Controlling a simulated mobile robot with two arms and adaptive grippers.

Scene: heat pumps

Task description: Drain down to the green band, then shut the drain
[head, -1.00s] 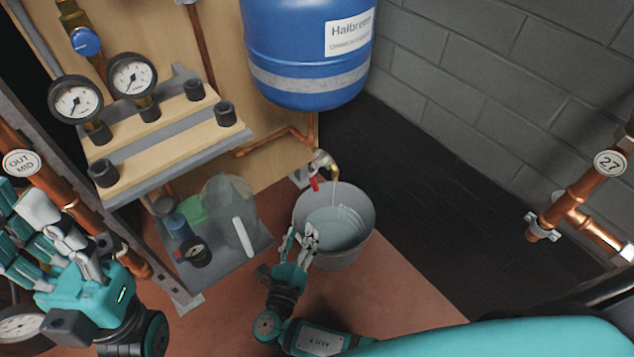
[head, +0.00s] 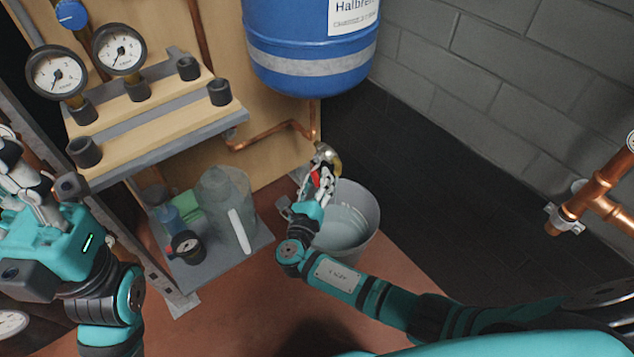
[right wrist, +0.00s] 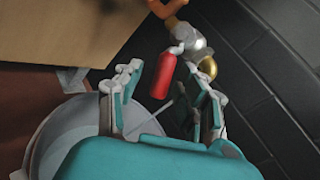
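The drain valve (head: 327,156) sits at the end of a copper pipe, with a red lever (head: 316,178). My right gripper (head: 315,188) is at the lever. In the right wrist view the red lever (right wrist: 163,75) hangs between its spread fingers (right wrist: 163,98), with gaps on both sides. The bucket (head: 368,222) holds water under the valve. A thin pale streak below the spout shows in the wrist view. Two round gauges, a left one (head: 56,73) and a right one (head: 120,49), have needles, but I cannot make out a green band. My left gripper (head: 25,180) is at the left edge, its opening unclear.
A blue tank (head: 310,68) hangs above the valve. A low tray (head: 215,262) left of the bucket holds a clear jug (head: 222,205), a bottle and a small gauge. A wooden shelf (head: 150,125) juts out above it. Copper pipe (head: 590,195) stands at the right.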

